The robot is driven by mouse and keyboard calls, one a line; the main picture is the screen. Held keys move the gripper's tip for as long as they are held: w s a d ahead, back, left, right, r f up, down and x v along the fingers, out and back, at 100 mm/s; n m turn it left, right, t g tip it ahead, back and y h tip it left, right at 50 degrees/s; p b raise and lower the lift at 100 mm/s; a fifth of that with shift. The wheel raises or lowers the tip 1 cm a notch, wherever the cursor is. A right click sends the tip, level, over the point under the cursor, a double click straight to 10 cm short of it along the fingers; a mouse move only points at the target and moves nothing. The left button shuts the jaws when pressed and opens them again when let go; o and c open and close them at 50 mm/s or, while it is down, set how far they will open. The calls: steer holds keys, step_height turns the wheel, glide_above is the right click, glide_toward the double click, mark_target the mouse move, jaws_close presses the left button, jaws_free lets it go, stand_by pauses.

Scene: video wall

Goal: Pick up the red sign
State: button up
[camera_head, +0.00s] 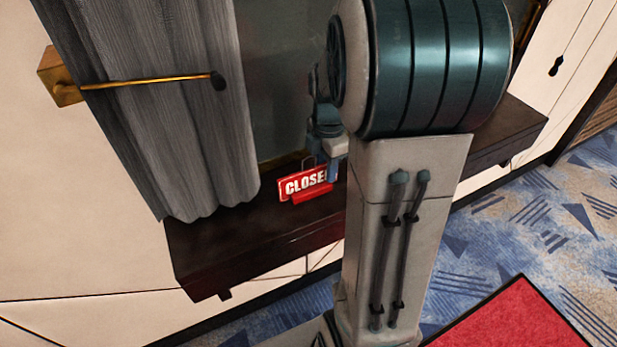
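The red sign (295,187) reads "CLOSE" in white letters, with its right end hidden. It stands on the dark wooden ledge (220,244) below the window, right of the grey curtain. My gripper (331,176) is at the sign's right end, partly hidden behind my own arm. One finger overlaps the sign in the picture. I cannot tell whether the fingers touch it or are closed on it.
The grey curtain (165,95) hangs over the left of the ledge, with a brass holder (140,83) across it. The window (280,70) is behind. Blue patterned carpet (500,230) and a red mat (520,318) lie at the lower right.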

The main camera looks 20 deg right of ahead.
steer(key=shift+f, duration=0.1)
steer(key=shift+c, duration=0.3)
jaws_close()
